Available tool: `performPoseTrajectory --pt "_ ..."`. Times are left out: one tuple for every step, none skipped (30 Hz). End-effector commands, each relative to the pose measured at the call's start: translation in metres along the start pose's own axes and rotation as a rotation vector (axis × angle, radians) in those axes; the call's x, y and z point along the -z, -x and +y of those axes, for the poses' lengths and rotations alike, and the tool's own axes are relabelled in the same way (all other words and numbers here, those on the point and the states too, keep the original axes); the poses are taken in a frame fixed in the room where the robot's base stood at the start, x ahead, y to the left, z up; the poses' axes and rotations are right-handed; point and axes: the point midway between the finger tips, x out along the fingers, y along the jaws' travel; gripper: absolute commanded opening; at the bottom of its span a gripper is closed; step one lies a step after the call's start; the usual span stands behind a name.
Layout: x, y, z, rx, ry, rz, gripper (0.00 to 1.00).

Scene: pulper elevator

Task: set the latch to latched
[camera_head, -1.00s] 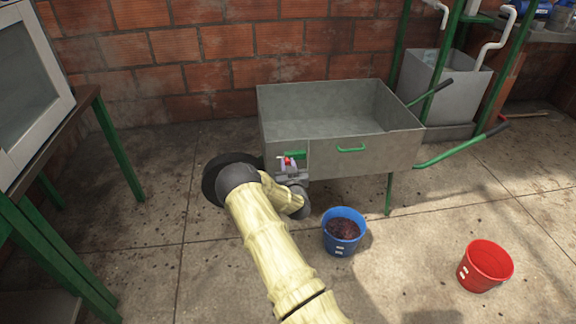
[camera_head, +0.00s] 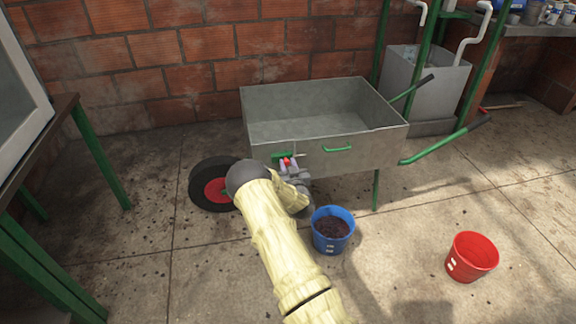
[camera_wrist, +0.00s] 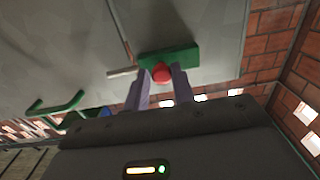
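The latch is a green plate (camera_head: 281,156) on the front of a grey metal cart (camera_head: 350,164), with a red knob (camera_wrist: 161,75). It also shows in the wrist view as a green plate (camera_wrist: 183,57). A grey bolt end (camera_wrist: 121,72) sticks out left of the plate there, near a seam in the panel. My gripper (camera_wrist: 162,82) has its two pale fingers on either side of the knob, apparently closed on it. In the head view my gripper (camera_head: 290,167) is at the latch, partly hidden by my wrist.
A blue bucket (camera_head: 333,214) with dark contents stands below the cart, and an empty red bucket (camera_head: 472,256) to its right. The cart's green handle (camera_head: 338,149) is right of the latch. A green-legged table (camera_head: 100,155) stands at left. Floor between is clear.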

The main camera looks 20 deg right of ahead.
Motion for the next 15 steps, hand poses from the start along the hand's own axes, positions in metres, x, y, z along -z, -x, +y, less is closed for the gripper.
performPoseTrajectory --pt "0.0007 0.0003 0.0036 -0.006 0.002 0.001 0.34" --pt "0.0006 0.0003 0.0035 -0.006 0.002 0.001 0.4" --pt "0.0006 0.0003 0.0032 -0.005 0.002 0.001 0.43" --pt "0.0005 0.0003 0.0029 -0.005 0.001 0.001 0.43" --pt "0.0005 0.0003 0.0026 -0.004 0.001 0.0 0.43" --pt "0.0004 0.0003 0.0023 -0.004 0.001 0.0 0.43" --pt "0.0004 0.0002 0.0016 -0.003 0.001 0.0 0.43" --pt "0.0003 0.0002 0.0012 -0.002 0.001 0.0 0.43" --pt "0.0003 0.0002 0.0008 -0.002 0.001 0.0 0.43" --pt "0.0003 0.0003 0.0007 -0.001 0.001 0.0 0.43" --pt "0.0003 0.0006 0.0006 -0.001 0.001 0.0 0.43" --pt "0.0004 0.0015 0.001 -0.002 0.001 0.0 0.43" --pt "0.0005 0.0025 0.0014 -0.003 0.001 -0.001 0.43" --pt "0.0006 0.004 0.0016 -0.003 0.001 -0.001 0.43" --pt "0.001 0.0066 0.0015 -0.003 0.0 0.0 0.43"
